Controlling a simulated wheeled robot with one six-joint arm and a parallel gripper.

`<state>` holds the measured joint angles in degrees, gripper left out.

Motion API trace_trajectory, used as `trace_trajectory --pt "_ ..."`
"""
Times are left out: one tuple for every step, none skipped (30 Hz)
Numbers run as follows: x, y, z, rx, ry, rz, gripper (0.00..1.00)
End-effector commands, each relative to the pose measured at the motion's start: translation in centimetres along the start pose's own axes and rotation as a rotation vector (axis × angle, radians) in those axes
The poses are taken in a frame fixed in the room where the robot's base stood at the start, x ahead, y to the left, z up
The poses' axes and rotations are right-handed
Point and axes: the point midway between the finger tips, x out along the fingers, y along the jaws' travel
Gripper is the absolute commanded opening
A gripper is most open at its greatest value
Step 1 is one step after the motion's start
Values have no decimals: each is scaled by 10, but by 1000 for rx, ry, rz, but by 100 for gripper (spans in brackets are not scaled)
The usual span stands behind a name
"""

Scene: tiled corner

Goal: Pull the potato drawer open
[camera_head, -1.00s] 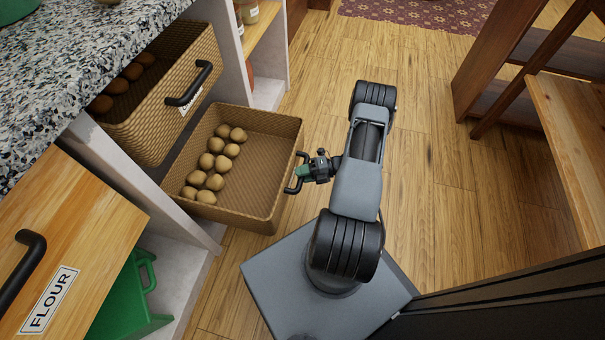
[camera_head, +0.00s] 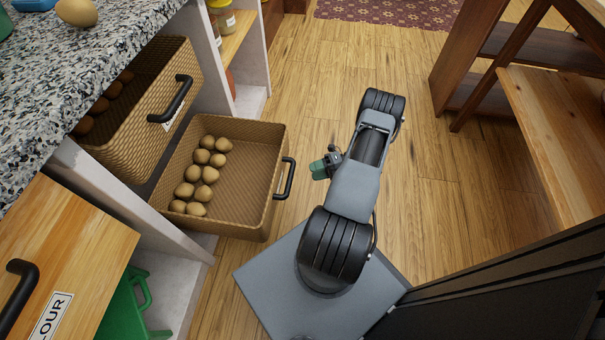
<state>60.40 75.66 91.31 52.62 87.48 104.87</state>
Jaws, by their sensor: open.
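The potato drawer (camera_head: 262,140) is a woven basket drawer low under the counter, pulled well out, with several potatoes along its left side. Its black handle (camera_head: 286,179) is on the right-hand front face. My gripper (camera_head: 319,169), with green fingertips, is open and empty to the right of the handle, with a visible gap between them. My arm links partly hide the floor behind the gripper.
An upper woven drawer (camera_head: 140,125) with a black handle also stands out, above and left. A wooden flour drawer (camera_head: 70,250) is at lower left, near a green container (camera_head: 125,305). A wooden shelf unit (camera_head: 560,130) stands at right. Floor (camera_head: 325,75) is clear between.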

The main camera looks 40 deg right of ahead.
Motion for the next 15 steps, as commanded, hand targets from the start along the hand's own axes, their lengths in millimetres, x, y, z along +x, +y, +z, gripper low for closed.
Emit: trace_trajectory --pt "-9 0 0 -1 -2 -2 48" --pt "-13 0 0 -1 -2 -2 48" --pt "-18 0 0 -1 -2 0 48" --pt "-21 0 0 -1 -1 0 48" --pt "-24 0 0 -1 0 -1 48" --pt "-27 0 0 0 -1 -1 48" --pt "-29 0 0 0 -1 -1 48" --pt "-31 0 0 0 -1 0 48" --pt "-33 0 0 -1 0 0 48" --pt "-34 0 0 -1 1 0 48" --pt "-35 0 0 -1 1 0 48" --pt "-36 0 0 0 2 0 48" --pt "-36 0 0 0 2 0 48" --pt "-36 0 0 0 2 0 48" --pt "-36 0 0 0 2 0 48"
